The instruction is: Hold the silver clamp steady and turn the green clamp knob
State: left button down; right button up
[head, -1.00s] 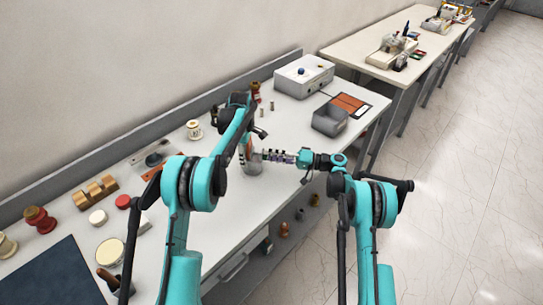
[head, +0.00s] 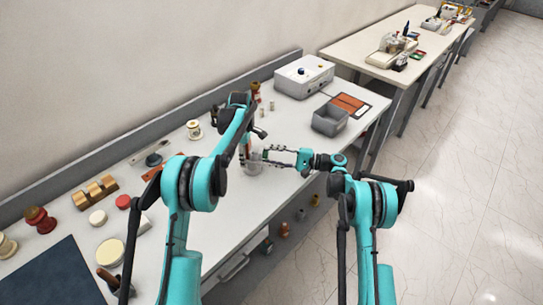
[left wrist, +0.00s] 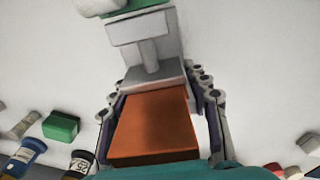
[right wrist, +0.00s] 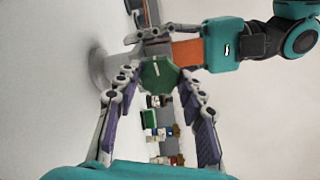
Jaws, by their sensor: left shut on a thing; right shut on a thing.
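The silver clamp (left wrist: 147,72) stands on the white bench, with an orange block (left wrist: 155,125) attached at its near side in the left wrist view. My left gripper (left wrist: 158,95) has a finger along each side of this block and is shut on it. In the right wrist view the green knob (right wrist: 158,73) lies between the fingertips of my right gripper (right wrist: 152,72), which is shut on it. The orange block also shows there (right wrist: 187,52). In the head view my right gripper (head: 268,154) meets the clamp (head: 254,165) from the right; the knob is too small to make out.
A grey open bin (head: 329,120) and a white box (head: 304,76) stand farther along the bench. Wooden blocks (head: 95,192), a spool (head: 194,130) and round pieces lie toward the left. The bench is clear between the clamp and the grey bin.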

jog(key=shift+m, duration=0.3)
jog(key=o, duration=1.2)
jog(key=d, duration=0.4)
jog(key=s+d, duration=0.1)
jog(key=d, duration=0.7)
jog(key=shift+s, duration=0.15)
pick_arm(q)
jog(key=c, duration=0.7)
grip_release()
